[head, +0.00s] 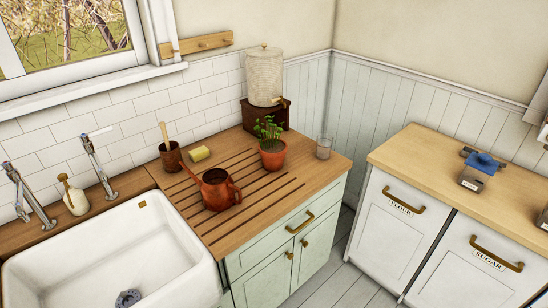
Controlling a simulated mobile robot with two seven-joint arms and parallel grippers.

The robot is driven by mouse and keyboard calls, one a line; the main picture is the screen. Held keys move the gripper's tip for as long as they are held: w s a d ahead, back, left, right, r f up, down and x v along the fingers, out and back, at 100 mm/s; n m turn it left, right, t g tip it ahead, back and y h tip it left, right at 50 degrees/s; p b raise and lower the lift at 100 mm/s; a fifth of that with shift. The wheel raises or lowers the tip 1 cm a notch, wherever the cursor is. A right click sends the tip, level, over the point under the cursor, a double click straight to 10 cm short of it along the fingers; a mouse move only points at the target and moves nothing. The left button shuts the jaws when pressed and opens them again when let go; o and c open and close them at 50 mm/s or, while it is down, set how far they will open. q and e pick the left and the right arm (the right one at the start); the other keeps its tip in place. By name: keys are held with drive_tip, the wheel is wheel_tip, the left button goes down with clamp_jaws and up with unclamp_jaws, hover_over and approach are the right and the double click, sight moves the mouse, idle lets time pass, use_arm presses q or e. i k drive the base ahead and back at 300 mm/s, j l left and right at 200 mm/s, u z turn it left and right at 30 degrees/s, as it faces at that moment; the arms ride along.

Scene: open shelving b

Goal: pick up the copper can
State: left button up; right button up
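The copper can (219,190) is a small watering can with a long spout pointing up and to the left. It stands upright on the grooved wooden counter (262,208), near the right edge of the white sink. Neither of my grippers is in the head view, and nothing touches the can from above.
A potted plant (272,155) stands behind and right of the can, a glass (323,147) further right. A brown cup (170,156) and a yellow sponge (199,154) are behind it. The white sink (205,282) is at front left. A second counter (440,170) stands right.

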sight(217, 187)
drive_tip(key=i+l+u, duration=0.15)
drive_tip(key=u, duration=0.25)
drive_tip(key=i+l+u, duration=0.15)
drive_tip(key=u, duration=0.2)
drive_tip(key=i+l+u, duration=0.1)
drive_tip(key=l+u, duration=0.3)
drive_tip(key=i+l+u, duration=0.15)
drive_tip(key=l, duration=0.35)
drive_tip(key=i+l+u, duration=0.15)
drive_tip(key=l, duration=0.35)
drive_tip(key=k, duration=0.05)
